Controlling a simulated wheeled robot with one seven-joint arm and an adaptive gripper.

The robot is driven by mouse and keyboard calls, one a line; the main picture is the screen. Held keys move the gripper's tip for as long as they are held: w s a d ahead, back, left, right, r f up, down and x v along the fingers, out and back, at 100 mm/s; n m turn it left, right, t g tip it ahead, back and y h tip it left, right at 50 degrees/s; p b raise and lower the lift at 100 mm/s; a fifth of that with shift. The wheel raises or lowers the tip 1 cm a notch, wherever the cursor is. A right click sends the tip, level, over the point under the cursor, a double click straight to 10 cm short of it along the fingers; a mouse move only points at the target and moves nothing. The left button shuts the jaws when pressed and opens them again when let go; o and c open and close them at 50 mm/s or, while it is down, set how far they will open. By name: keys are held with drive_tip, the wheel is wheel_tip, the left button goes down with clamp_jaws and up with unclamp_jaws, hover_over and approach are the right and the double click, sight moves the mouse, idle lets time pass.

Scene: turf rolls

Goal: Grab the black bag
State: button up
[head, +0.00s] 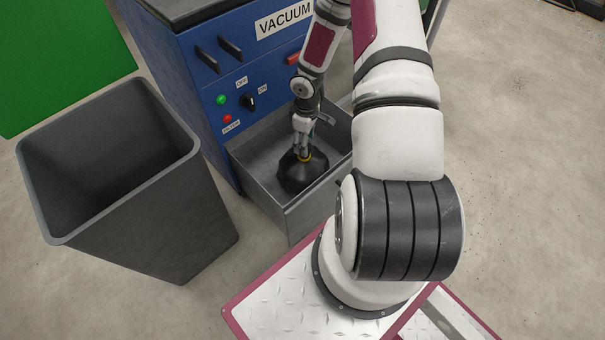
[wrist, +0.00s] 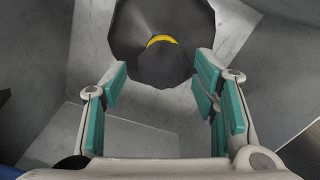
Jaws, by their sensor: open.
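The black bag (head: 299,177), with a yellow band near its top, sits in the open grey metal drawer (head: 318,212) of the blue vacuum machine. My gripper (head: 303,150) reaches down into the drawer, over the bag's top. In the wrist view my gripper (wrist: 163,88) is open, with its teal-padded fingers spread apart. The bag (wrist: 160,65) shows ahead of the fingertips, with its yellow band roughly centred between them. The fingers do not appear closed on it. In the head view the gripper hides part of the bag's top.
The blue vacuum machine (head: 208,62) stands behind the drawer, with handles, buttons and a knob on its front. A tall dark grey bin (head: 150,225) stands to the left. The drawer walls (wrist: 60,45) surround the gripper closely. Open concrete floor lies to the right.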

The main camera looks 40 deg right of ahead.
sight(304, 165)
wheel_tip(304, 165, down, 3)
drive_tip(key=shift+r+b, duration=0.15)
drive_tip(key=shift+b, duration=0.2)
drive_tip(key=shift+a+f+b, duration=0.15)
drive_tip(key=shift+f+b, duration=0.6)
drive_tip(key=shift+f, duration=0.55)
drive_tip(key=shift+a+f+b, duration=0.1)
drive_tip(key=shift+f+b, duration=0.65)
drive_tip(key=shift+f, duration=0.55)
drive_tip(key=shift+w+r, duration=0.1)
clamp_jaws()
